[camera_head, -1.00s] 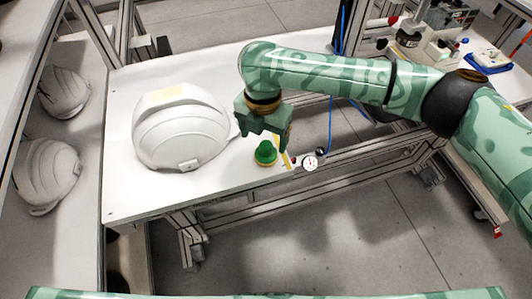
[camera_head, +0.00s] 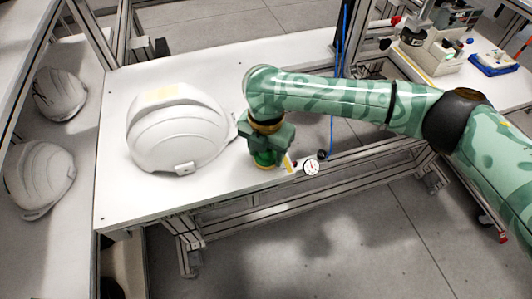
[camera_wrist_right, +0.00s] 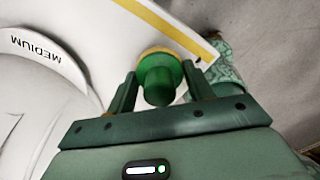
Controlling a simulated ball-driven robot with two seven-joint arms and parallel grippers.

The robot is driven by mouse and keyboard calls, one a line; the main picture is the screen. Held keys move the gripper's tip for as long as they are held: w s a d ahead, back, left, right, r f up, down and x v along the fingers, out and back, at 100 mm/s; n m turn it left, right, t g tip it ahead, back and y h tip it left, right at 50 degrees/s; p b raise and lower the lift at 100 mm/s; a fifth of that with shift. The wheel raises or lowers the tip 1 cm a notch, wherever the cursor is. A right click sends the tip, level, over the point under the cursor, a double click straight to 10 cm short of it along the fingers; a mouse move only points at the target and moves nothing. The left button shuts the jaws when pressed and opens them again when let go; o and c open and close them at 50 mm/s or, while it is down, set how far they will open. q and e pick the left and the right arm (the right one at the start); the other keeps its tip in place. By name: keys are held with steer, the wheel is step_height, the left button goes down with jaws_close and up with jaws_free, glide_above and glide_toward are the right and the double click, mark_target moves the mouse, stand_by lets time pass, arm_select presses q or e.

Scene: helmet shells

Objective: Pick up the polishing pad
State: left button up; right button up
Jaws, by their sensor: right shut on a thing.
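The polishing pad has a round green knob on a yellow base; it shows in the head view (camera_head: 264,160) at the front edge of the white table, right of the white helmet shell. In the right wrist view the pad (camera_wrist_right: 158,82) sits between the two fingers. My right gripper (camera_head: 267,154) points down over the pad and is shut on its green knob. The pad appears to be at the tabletop; I cannot tell whether it touches it. My left gripper is not in view.
The white helmet shell (camera_head: 175,130) stands close to the left of my right gripper. A round dial gauge (camera_head: 311,167) lies just right of the pad near the table edge. Two more white shells (camera_head: 58,94) lie on the left bench. The table's front left is clear.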

step_height(320, 180, up, 4)
steer(key=shift+f+p, duration=0.1)
steer(key=shift+p, duration=0.75)
arm_select(q)
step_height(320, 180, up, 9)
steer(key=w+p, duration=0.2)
steer(key=p, duration=0.5)
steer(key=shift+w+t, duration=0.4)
arm_select(e)
steer(key=s+d+r, duration=0.4)
steer(key=s+r, duration=0.5)
steer(key=s, duration=0.4)
steer(key=shift+s+d, duration=0.2)
steer(key=shift+r, duration=0.1)
steer(key=shift+o, duration=1.4)
steer(key=shift+c, duration=0.5)
